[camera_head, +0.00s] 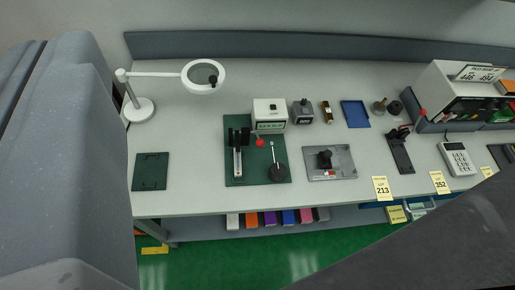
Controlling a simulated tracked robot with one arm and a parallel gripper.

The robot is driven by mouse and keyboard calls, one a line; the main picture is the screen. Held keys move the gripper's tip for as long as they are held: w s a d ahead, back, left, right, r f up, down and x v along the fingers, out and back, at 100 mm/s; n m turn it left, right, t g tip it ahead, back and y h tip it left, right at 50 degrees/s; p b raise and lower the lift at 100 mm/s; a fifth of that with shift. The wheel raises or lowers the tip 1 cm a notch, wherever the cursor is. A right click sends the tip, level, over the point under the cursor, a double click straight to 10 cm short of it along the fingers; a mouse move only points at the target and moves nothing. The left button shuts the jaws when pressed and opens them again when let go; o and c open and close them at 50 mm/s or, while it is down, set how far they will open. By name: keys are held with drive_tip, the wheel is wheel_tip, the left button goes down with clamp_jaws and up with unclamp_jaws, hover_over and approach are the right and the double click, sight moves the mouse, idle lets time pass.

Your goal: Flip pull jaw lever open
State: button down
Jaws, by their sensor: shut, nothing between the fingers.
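A green plate (245,178) on the bench carries a fixture with an upright black jaw block (239,138) and a pale rail (238,162). A red ball knob (259,142), which looks like a lever end, sits just right of the block. A thin pale rod (273,156) rises from a round black base (278,173) on the same plate. Which of these is the pull jaw lever, and whether it is open, I cannot tell at this size. My gripper's fingers are not in view; large grey parts, apparently mine, fill the left side and bottom right corner.
A magnifier lamp (204,76) and dark green pad (151,171) stand left. A white-topped box (270,112) is behind the plate. A grey plate with a black clamp (325,159), a black fixture (400,154) and a calculator-like device (457,158) lie right. Coloured boxes sit below.

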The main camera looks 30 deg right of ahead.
drive_tip(key=w+d+f+n+g+h+p, duration=0.1)
drive_tip(key=w+d+f+n+h, duration=0.2)
drive_tip(key=w+d+f+n, duration=0.35)
drive_tip(key=w+d+f+n+h, duration=0.35)
drive_tip(key=w+f+n, duration=0.5)
drive_tip(key=f, duration=0.35)
drive_tip(key=s+d+f+n+g+y, duration=0.1)
drive_tip(key=s+d+f+n+g, duration=0.1)
drive_tip(key=f+n, duration=0.6)
drive_tip(key=s+d+f+n+g+y, duration=0.2)
drive_tip(key=f+n, duration=0.5)
drive_tip(key=f, duration=1.3)
drive_tip(key=shift+d+f+n+g+p, duration=0.35)
drive_tip(key=shift+d+g, duration=0.25)
drive_tip(key=shift+g, duration=0.3)
drive_tip(key=shift+y, duration=0.25)
